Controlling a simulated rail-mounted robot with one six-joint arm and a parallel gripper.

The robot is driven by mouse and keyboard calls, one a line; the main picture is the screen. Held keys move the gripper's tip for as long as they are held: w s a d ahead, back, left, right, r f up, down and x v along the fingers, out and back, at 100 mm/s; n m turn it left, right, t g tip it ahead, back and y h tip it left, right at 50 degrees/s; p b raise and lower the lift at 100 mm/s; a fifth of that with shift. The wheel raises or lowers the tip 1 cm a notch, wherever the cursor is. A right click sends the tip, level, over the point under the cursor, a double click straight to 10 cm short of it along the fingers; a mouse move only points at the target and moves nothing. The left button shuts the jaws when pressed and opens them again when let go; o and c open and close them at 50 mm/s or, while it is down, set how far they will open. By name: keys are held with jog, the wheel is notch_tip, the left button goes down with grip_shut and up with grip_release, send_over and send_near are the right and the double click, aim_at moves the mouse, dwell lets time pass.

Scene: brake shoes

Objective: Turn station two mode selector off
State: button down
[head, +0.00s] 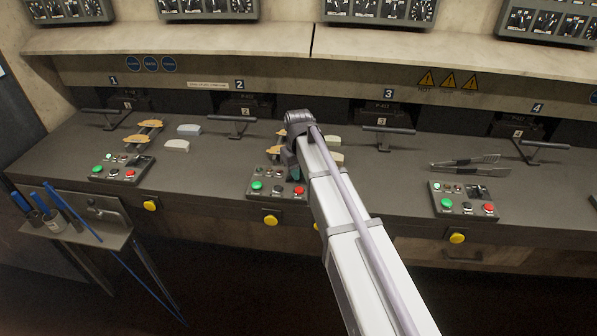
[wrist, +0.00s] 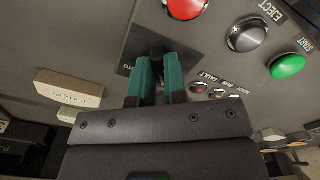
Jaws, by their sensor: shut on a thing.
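The station two control panel (head: 266,197) sits on the sloped bench front, below the label 2. My gripper (wrist: 158,78) reaches down to its upper right part; in the head view the gripper (head: 297,174) partly covers the panel. In the wrist view its two green fingers are closed on the dark mode selector knob (wrist: 154,46). Part of a label ending in "UTO" shows beside the knob. The knob's exact angle is mostly hidden between the fingers.
In the wrist view a red button (wrist: 186,6), the eject button (wrist: 247,34) and the green start button (wrist: 288,66) lie close by. A pale brake shoe block (wrist: 68,88) lies at left. Tongs (head: 468,164) rest on the bench at right.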

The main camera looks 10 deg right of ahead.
jog(key=shift+n, duration=0.5)
jog(key=c, duration=1.2)
grip_release()
jog(key=shift+o, duration=0.2)
notch_tip(320, 180, up, 11)
jog(key=p, duration=1)
jog(key=shift+p, duration=0.4)
jog(key=shift+f, duration=0.1)
